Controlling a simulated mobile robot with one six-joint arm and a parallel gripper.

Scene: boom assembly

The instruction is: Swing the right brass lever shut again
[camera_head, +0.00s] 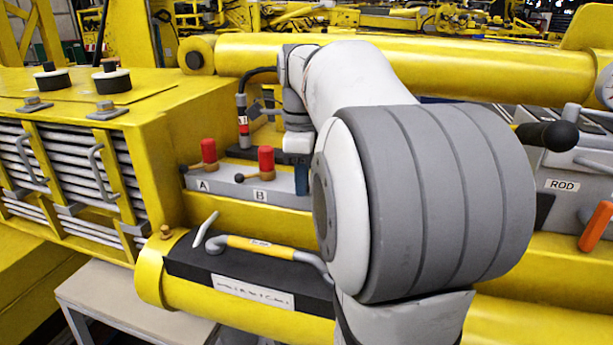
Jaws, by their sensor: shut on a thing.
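Two small valves stand on the grey block (217,180) marked A and B, each with a red upright cap and a brass arm. The right brass lever (252,176), at B, points left and ends in a dark round knob near the block's front. The left brass lever (194,167), at A, also points left. My gripper (301,180) shows only partly, pointing down at the block's right end, right of the B valve. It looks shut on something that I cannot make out. My own arm hides much of the area to the right.
A hose end (243,122) with a red band stands behind the block, its black hose curving right. In front, a black cover carries a yellow-gripped handle (262,246). A yellow cylinder (500,68) crosses behind. A panel marked ROD (562,185) is at right.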

